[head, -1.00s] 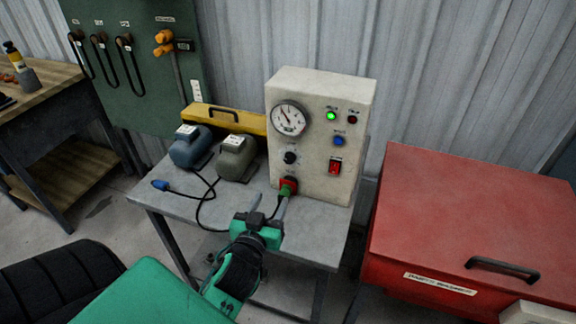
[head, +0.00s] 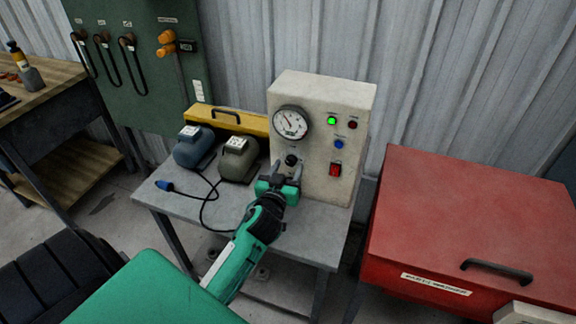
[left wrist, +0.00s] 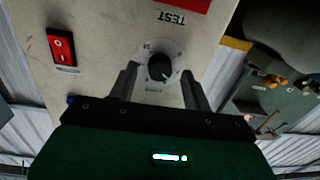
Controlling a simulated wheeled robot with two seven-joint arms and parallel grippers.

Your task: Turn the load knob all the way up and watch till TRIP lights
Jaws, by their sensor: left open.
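The cream test box (head: 330,110) stands on the grey bench, with a round dial gauge (head: 290,122), a lit green lamp (head: 332,120), a dark red lamp (head: 352,125) beside it and a blue button (head: 339,144). I cannot read the lamp labels. The black load knob (head: 291,160) sits below the gauge. My left gripper (head: 284,170) is open just in front of and below it. In the left wrist view the knob (left wrist: 159,68) lies between the two open fingers (left wrist: 158,85), with gaps on both sides. My right gripper is not seen.
A red rocker switch (head: 335,169) is right of the knob and also shows in the left wrist view (left wrist: 61,46). Two motors, blue-grey (head: 194,147) and grey-green (head: 238,158), stand left on the bench (head: 170,205). A red chest (head: 470,220) is at right.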

